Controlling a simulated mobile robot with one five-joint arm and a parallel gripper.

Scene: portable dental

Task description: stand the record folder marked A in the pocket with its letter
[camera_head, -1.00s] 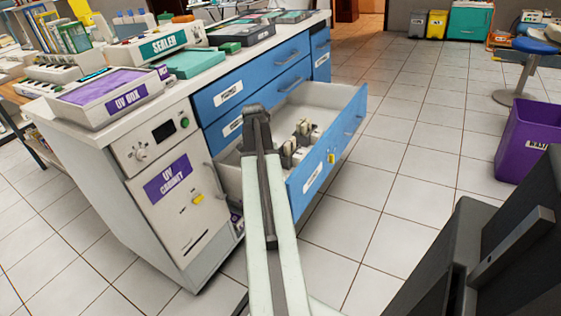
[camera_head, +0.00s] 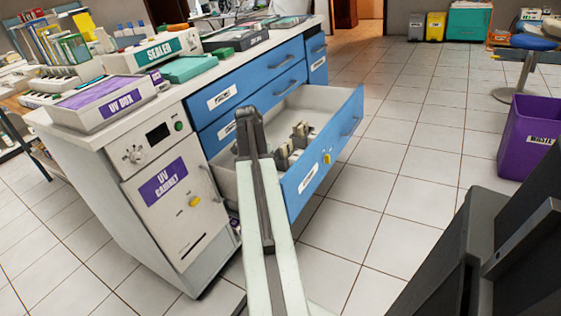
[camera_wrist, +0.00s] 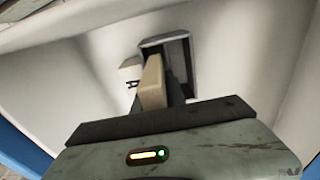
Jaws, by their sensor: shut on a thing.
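My gripper (camera_wrist: 160,90) is shut on a narrow beige piece (camera_wrist: 152,85), taken to be the record folder, in the wrist view. Its broad face and any letter are hidden. Beyond it, a dark-edged frame, possibly a pocket (camera_wrist: 186,50), stands against the white inside of the drawer. A smaller pale block (camera_wrist: 131,67) is beside the beige piece. I cannot tell whether the held piece touches the frame. In the head view my arm reaches over the open drawer (camera_head: 345,112), and the gripper itself is hidden behind the arm. Pale and dark pieces (camera_head: 290,148) stand inside the drawer.
The blue-fronted drawer cabinet (camera_head: 255,80) and the UV cabinet (camera_head: 150,160) bound the drawer's left and back. The counter holds a UV box (camera_head: 110,103) and a sealer (camera_head: 155,52). A purple waste bin (camera_head: 528,135) stands right. The tiled floor between is clear.

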